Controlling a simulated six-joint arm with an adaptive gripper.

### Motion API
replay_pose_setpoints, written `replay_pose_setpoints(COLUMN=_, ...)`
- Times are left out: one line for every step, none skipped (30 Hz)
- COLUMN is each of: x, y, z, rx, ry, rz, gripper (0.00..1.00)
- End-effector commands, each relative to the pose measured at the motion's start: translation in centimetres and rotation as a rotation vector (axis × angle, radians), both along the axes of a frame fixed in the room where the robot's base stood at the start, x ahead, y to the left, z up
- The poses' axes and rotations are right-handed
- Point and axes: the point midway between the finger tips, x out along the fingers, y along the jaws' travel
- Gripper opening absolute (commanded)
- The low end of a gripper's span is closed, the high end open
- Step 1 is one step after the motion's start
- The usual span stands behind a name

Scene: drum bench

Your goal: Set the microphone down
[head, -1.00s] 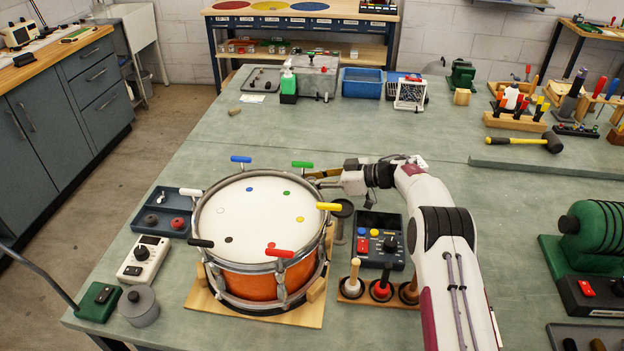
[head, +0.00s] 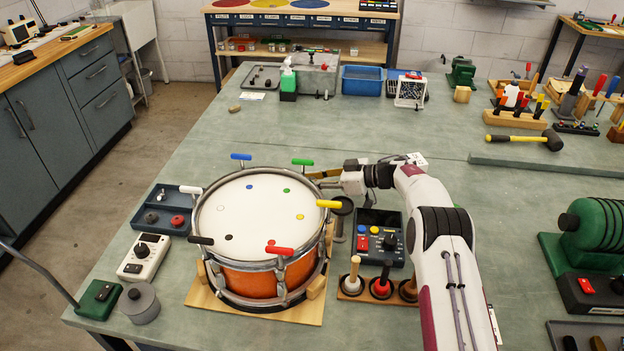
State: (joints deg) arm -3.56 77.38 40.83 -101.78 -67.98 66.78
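My gripper (head: 325,178) is at the far right edge of the drum (head: 262,215), just beside the green-handled key (head: 302,162). Its fingers are small and partly hidden by the drum rim, so I cannot tell whether they are open or shut, or on what. I cannot clearly make out a microphone. A dark round-topped thing on a short grey post (head: 342,206) stands just right of the drum, below my wrist in the picture; I cannot tell if it is the microphone or a stand.
The drum sits on a wooden board (head: 210,294) with coloured keys around its rim. A blue tray (head: 172,228) and white meter (head: 143,257) are left. Bench beyond the drum is mostly clear.

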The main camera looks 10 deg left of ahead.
Motion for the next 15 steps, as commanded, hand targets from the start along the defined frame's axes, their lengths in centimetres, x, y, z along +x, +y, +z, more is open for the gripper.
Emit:
replay_pose_setpoints(x=0.01, y=0.01, z=-0.06, rx=0.000, ry=0.000, rz=0.000, gripper=0.00)
replay_pose_setpoints(x=0.01, y=0.01, z=-0.09, rx=0.000, ry=0.000, rz=0.000, gripper=0.00)
replay_pose_setpoints(x=0.01, y=0.00, z=-0.13, rx=0.000, ry=0.000, rz=0.000, gripper=0.00)
replay_pose_setpoints(x=0.01, y=0.00, z=-0.17, rx=0.000, ry=0.000, rz=0.000, gripper=0.00)
replay_pose_setpoints(x=0.01, y=0.00, z=-0.20, rx=0.000, ry=0.000, rz=0.000, gripper=0.00)
replay_pose_setpoints(x=0.01, y=0.00, z=-0.25, rx=0.000, ry=-0.001, rz=0.000, gripper=0.00)
replay_pose_setpoints(x=0.02, y=0.01, z=-0.23, rx=0.000, ry=-0.001, rz=0.000, gripper=0.25)
replay_pose_setpoints(x=0.02, y=0.00, z=-0.22, rx=0.000, ry=-0.001, rz=0.000, gripper=0.33)
replay_pose_setpoints(x=0.02, y=0.00, z=-0.22, rx=0.000, ry=-0.001, rz=0.000, gripper=0.40)
replay_pose_setpoints(x=0.02, y=0.00, z=-0.22, rx=0.000, ry=-0.001, rz=0.000, gripper=0.40)
replay_pose_setpoints(x=0.02, y=0.00, z=-0.22, rx=0.000, ry=-0.001, rz=0.000, gripper=0.40)
replay_pose_setpoints(x=0.01, y=0.00, z=-0.22, rx=0.000, ry=-0.001, rz=0.000, gripper=0.40)
replay_pose_setpoints(x=0.01, y=0.00, z=-0.22, rx=0.000, ry=-0.001, rz=0.000, gripper=0.40)
replay_pose_setpoints(x=0.01, y=0.00, z=-0.22, rx=0.000, ry=-0.001, rz=0.000, gripper=0.40)
replay_pose_setpoints(x=0.01, y=0.00, z=-0.22, rx=0.000, ry=-0.001, rz=0.000, gripper=0.40)
